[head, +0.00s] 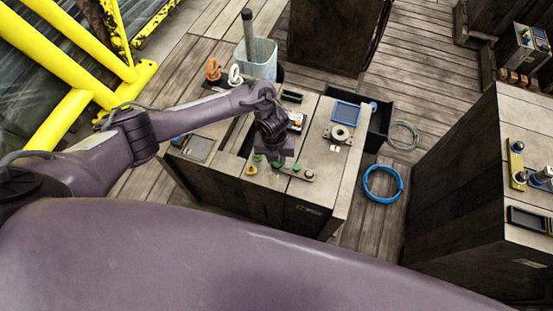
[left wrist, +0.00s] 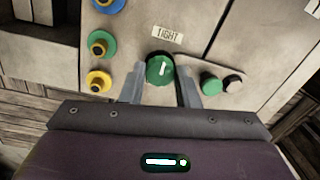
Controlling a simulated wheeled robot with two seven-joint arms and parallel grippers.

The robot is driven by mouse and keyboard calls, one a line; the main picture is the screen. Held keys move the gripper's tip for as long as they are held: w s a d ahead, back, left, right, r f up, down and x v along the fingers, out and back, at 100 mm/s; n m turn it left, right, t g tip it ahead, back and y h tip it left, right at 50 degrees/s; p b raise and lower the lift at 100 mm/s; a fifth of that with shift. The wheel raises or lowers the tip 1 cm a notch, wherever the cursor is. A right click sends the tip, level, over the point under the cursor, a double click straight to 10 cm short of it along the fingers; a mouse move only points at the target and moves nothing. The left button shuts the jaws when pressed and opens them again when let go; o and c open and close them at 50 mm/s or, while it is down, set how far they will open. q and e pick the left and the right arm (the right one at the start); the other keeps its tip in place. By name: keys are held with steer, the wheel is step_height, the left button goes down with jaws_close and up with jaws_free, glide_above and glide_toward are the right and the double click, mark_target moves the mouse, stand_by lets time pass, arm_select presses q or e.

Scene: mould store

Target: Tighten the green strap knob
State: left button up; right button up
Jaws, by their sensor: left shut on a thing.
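The green strap knob (left wrist: 160,69) sits on the bench panel in the left wrist view. It is round, with a short white mark running nearly straight up the picture. A label reading TIGHT (left wrist: 168,33) lies just above it, and the mark points roughly at that label. My left gripper (left wrist: 160,84) has one finger on each side of the knob and is shut on it. In the head view my left gripper (head: 274,160) reaches down onto the bench top and hides the knob. My right gripper is in neither view.
Beside the knob are a smaller green button (left wrist: 210,83) and a dark button (left wrist: 232,84). Green-ringed (left wrist: 100,45) and yellow-ringed (left wrist: 98,80) fittings stand to the left. A grey bucket (head: 257,60) and a round flanged part (head: 340,133) are farther off. A blue hose coil (head: 382,184) lies on the floor.

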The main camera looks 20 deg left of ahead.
arm_select(q)
steer(key=shift+m, duration=0.4)
steer(key=o, duration=1)
steer(key=shift+c, duration=0.2)
steer(key=r, duration=0.7)
steer(key=shift+a+r, duration=0.25)
steer(key=shift+r, duration=0.15)
